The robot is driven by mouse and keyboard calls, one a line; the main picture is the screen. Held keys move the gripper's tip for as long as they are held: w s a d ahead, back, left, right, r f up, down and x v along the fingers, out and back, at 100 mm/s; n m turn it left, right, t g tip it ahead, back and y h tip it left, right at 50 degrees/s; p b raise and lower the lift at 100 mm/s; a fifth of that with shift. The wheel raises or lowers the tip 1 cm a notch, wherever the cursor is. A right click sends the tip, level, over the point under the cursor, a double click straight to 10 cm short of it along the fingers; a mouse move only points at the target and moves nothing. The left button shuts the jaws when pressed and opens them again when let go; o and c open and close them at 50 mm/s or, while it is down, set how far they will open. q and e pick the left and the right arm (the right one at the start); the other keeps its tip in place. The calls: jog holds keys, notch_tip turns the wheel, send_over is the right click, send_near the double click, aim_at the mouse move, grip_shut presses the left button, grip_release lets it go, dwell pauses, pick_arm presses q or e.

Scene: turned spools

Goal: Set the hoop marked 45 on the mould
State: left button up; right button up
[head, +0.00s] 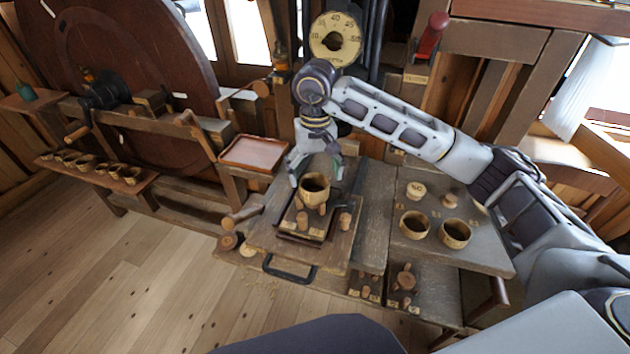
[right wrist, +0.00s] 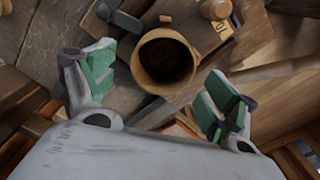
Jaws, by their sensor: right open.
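A tan wooden hoop (head: 314,190) is at the top of the small dark mould block (head: 303,226) on the middle bench. My right gripper (head: 314,176) is just behind and above the hoop. Its green-padded fingers in the right wrist view (right wrist: 163,88) are spread on either side of the hoop, with gaps. Two similar hoops, one (head: 414,224) left of the other (head: 455,233), stand on the right bench. My left gripper is out of view.
A numbered dial (head: 335,39) hangs behind my right arm. A pale marked plug (head: 416,190) and a small knob (head: 450,201) stand behind the two hoops. A pinkish tray (head: 250,152) lies to the left. Several small cups line a shelf (head: 140,186) at far left.

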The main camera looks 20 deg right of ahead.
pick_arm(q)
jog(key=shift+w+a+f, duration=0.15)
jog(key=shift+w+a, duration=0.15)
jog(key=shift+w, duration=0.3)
pick_arm(e)
notch_tip(320, 180, up, 8)
jog(key=shift+r, duration=0.25)
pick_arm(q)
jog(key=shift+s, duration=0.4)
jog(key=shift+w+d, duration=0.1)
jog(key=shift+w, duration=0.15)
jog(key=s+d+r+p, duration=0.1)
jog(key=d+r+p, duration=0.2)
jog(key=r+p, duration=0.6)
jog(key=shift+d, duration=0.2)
pick_arm(e)
notch_tip(320, 180, up, 9)
jog(key=shift+r, duration=0.15)
